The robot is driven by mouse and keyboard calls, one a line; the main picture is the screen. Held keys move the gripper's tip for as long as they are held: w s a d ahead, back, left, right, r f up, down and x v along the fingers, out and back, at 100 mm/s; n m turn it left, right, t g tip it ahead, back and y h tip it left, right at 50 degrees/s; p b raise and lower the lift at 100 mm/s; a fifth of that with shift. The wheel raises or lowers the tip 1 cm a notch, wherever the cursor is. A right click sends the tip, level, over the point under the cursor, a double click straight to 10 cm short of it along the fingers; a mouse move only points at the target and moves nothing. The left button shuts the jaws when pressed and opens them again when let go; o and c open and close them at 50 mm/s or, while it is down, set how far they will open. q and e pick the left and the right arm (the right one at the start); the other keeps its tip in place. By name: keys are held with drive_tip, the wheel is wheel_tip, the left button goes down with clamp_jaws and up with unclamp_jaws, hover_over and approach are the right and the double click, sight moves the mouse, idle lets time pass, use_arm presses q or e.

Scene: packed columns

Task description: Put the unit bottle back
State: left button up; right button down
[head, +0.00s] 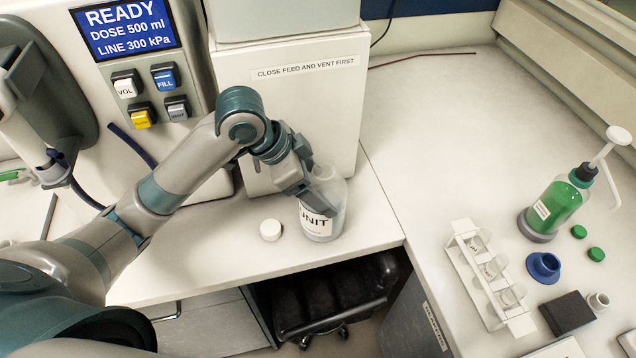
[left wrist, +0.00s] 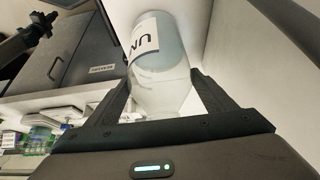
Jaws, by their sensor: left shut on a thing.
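The unit bottle (head: 325,212) is a clear bottle with a white label reading "UNIT". It is upright on the white counter near its front edge, in front of the white box, or so close to it that I cannot tell a gap. My left gripper (head: 318,190) is shut on the unit bottle near its upper part. In the left wrist view the bottle (left wrist: 160,70) stands between the two dark fingers (left wrist: 160,100). A white cap (head: 270,230) lies on the counter left of the bottle. My right gripper is not in view.
A white box (head: 290,110) labelled "CLOSE FEED AND VENT FIRST" stands behind the bottle. A panel with a "READY" display (head: 125,28) is at the left. On the right counter are a tube rack (head: 462,238), a green pump bottle (head: 556,205), a blue piece (head: 543,267) and a dark block (head: 567,313).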

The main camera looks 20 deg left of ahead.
use_arm(q)
drive_tip(key=shift+f, duration=0.1)
drive_tip(key=o, duration=2.1)
drive_tip(key=shift+b+v, duration=0.6)
drive_tip(key=shift+v, duration=3.3)
